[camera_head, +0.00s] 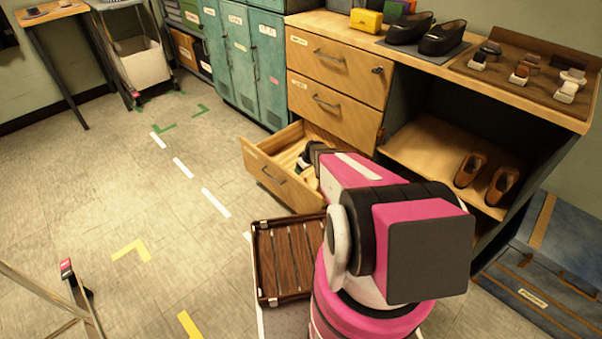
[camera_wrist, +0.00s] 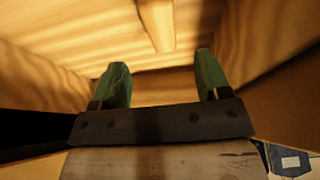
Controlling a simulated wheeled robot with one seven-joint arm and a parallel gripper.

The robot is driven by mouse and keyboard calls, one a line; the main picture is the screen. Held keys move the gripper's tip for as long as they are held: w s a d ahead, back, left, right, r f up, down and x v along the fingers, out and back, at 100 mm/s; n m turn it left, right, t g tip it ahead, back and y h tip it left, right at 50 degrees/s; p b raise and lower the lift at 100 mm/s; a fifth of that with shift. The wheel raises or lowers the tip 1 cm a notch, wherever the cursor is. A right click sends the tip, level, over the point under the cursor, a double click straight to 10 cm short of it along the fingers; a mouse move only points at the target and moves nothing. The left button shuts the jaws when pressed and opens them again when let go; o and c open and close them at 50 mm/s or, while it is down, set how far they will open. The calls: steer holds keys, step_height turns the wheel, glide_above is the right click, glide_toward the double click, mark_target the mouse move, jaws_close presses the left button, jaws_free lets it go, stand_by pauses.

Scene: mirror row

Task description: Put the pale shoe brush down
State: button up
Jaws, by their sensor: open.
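My gripper (camera_wrist: 162,85) is open, its two green fingers spread apart over the inside of the open wooden drawer (camera_head: 262,172). In the wrist view, a pale, narrow bar (camera_wrist: 157,25) shows beyond the gap between the fingertips. I cannot tell whether it is the pale shoe brush or part of the drawer. Nothing is held between the fingers. In the head view my arm hides part of the drawer, and the gripper shows only as a small dark shape at its opening.
Small brush-like items lie on a brown mat (camera_head: 500,75) on the counter, near black shoes (camera_head: 440,38) and a yellow box (camera_head: 366,20). Brown shoes (camera_head: 470,170) stand on the shelf below. A dark slatted tray (camera_head: 285,255) is beside my arm. The floor at left is largely clear.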

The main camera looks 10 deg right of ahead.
steer(key=s+a+r+m+g+h, duration=0.1)
steer(key=s+r+m+g, duration=0.1)
steer(key=s+r, duration=1)
steer(key=s+a+r+m+g+h, duration=0.1)
steer(key=s+r+m, duration=0.3)
steer(key=s+r, duration=0.7)
step_height(320, 180, up, 5)
steer(key=shift+s+a+r+m+g+h, duration=0.1)
steer(key=shift+s+a+m+g+h, duration=0.05)
steer(key=shift+s+m+g+h, duration=0.2)
